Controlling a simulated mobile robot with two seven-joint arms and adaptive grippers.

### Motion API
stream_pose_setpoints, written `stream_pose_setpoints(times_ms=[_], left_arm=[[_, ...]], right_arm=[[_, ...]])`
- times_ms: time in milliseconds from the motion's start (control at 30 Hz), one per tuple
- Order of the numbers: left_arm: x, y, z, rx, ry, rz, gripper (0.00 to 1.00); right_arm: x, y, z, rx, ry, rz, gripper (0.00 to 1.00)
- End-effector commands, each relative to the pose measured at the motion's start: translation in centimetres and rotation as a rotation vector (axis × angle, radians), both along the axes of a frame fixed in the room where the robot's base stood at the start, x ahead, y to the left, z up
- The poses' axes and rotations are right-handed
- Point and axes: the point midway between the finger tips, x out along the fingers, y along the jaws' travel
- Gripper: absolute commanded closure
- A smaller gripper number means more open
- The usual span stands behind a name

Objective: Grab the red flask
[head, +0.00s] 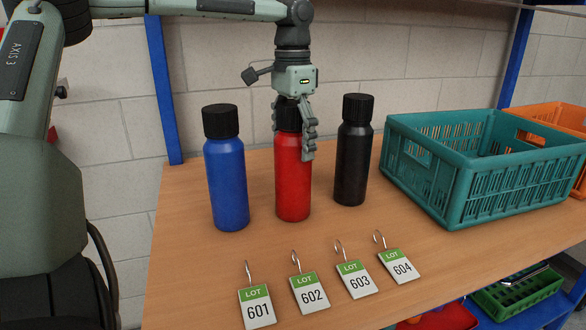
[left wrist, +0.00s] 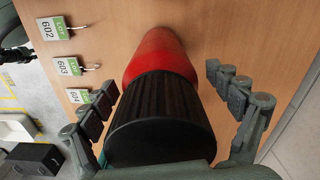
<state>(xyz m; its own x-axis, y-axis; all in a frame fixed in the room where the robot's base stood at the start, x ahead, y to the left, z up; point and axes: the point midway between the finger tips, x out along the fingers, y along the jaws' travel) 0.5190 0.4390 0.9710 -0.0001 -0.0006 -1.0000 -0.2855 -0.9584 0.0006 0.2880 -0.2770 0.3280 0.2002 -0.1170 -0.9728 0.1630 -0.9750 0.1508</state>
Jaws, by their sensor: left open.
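The red flask (head: 293,180) stands upright on the wooden table, between a blue flask and a black flask. It has a black ribbed cap. In the left wrist view the red flask (left wrist: 160,55) has its cap (left wrist: 160,120) toward the camera. My left gripper (head: 301,140) comes down from above over the cap. It is open, with its fingers on either side of the flask's top. In the left wrist view the fingers of my left gripper (left wrist: 168,95) show gaps to the cap on both sides. My right gripper is not in view.
The blue flask (head: 227,185) stands close on the left and the black flask (head: 352,165) close on the right. A teal crate (head: 470,185) stands further right, with an orange crate (head: 555,117) behind. Several lot tags, such as 602 (head: 310,294), lie in front.

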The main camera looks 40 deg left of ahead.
Motion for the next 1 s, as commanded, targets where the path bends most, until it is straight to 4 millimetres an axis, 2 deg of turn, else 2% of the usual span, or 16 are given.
stream_pose_setpoints(times_ms=[167, 833, 1000], left_arm=[[0.01, 0.02, -0.01, 0.000, 0.000, 0.000, 0.10], [0.03, 0.03, 0.06, 0.002, -0.002, 0.000, 0.93], [0.07, 0.01, 0.16, 0.001, -0.003, 0.000, 0.94]], right_arm=[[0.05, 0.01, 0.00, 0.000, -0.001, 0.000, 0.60], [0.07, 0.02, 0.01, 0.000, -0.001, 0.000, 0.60], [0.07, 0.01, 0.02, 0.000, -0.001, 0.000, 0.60]])
